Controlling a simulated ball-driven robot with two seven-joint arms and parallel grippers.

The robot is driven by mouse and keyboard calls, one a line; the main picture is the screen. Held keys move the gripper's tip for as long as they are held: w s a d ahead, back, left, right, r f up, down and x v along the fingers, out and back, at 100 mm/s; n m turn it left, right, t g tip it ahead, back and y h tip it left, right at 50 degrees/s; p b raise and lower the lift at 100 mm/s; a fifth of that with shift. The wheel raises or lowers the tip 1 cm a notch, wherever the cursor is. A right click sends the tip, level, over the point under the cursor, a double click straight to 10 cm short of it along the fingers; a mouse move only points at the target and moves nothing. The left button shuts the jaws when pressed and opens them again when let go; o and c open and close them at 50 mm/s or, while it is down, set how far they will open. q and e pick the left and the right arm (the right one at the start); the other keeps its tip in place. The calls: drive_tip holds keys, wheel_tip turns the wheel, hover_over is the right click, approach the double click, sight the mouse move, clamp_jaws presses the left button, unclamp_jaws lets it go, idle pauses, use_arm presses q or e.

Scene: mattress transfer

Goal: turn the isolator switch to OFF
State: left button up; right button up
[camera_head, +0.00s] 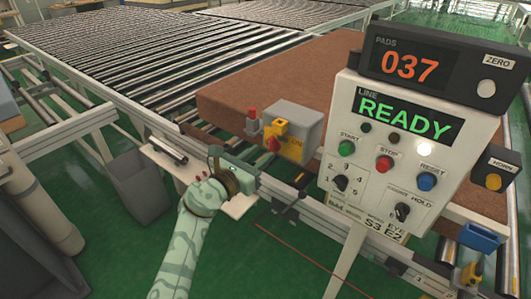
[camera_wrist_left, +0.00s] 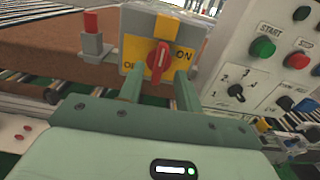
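The isolator switch is a grey box (camera_head: 301,125) with a yellow plate and a red handle (camera_head: 273,145), left of the control panel. In the left wrist view its red handle (camera_wrist_left: 158,58) stands nearly upright on the yellow plate (camera_wrist_left: 134,48). The word ON shows right of the handle; the marking on the left is not readable. My left gripper (camera_head: 234,161) is open in front of the switch. In the left wrist view its two fingers (camera_wrist_left: 160,80) show either side of the handle's lower end, with gaps; contact is not visible. My right gripper is not in view.
The control panel (camera_head: 335,190), reading READY, stands close right of the switch. A red-topped post (camera_head: 252,122) is just left of it. A brown mattress (camera_head: 325,68) lies behind on the roller conveyor (camera_head: 180,60). A grey bin (camera_head: 138,187) stands at left.

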sight(269, 148)
use_arm(q)
drive_tip(key=shift+b+x, duration=0.3)
drive_tip(key=shift+x, duration=1.25)
clamp_jaws()
